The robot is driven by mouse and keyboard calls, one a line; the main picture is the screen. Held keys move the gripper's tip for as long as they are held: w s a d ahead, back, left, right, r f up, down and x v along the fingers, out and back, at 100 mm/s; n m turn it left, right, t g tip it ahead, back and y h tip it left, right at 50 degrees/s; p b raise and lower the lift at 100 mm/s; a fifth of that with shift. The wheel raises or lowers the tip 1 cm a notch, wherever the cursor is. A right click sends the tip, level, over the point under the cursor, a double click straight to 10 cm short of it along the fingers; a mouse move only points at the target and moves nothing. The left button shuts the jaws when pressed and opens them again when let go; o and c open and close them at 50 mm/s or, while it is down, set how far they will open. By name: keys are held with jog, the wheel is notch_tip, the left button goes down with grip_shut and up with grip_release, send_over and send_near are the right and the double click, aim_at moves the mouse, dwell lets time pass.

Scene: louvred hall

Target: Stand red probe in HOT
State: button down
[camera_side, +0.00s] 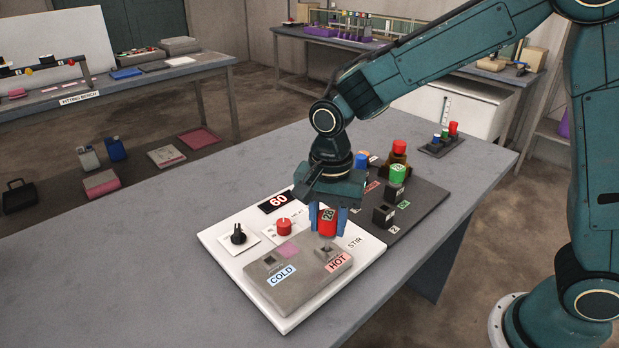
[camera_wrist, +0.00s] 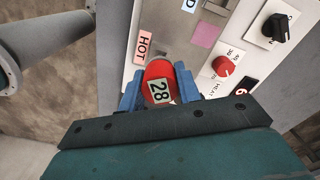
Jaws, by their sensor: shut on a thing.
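My gripper (camera_side: 328,216) is shut on the red probe (camera_side: 328,224), which carries a "28" label; the probe also shows in the wrist view (camera_wrist: 157,82) between the blue fingers. The probe looks roughly upright over the grey block (camera_side: 290,293), near its HOT socket (camera_side: 325,251). The socket is marked by a pink HOT label (camera_side: 338,262), seen in the wrist view too (camera_wrist: 144,45). In the side view the probe's lower end appears just above and behind the HOT socket; I cannot tell the exact gap. The COLD socket (camera_side: 270,261) is empty.
The white panel (camera_side: 237,267) bears a black knob (camera_side: 238,235), a red knob (camera_side: 284,226) and a "60" display (camera_side: 278,202). Behind right, a dark rack (camera_side: 430,197) holds a green-topped probe (camera_side: 398,174) and others, with an empty holder (camera_side: 383,215). The table's left side is clear.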

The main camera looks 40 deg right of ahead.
aim_at(328, 233)
jog(key=shift+f, duration=1.6)
jog(key=c, duration=0.9)
grip_release()
jog(key=shift+r, duration=0.15)
jog(key=shift+r, duration=2.4)
notch_tip(328, 233, up, 14)
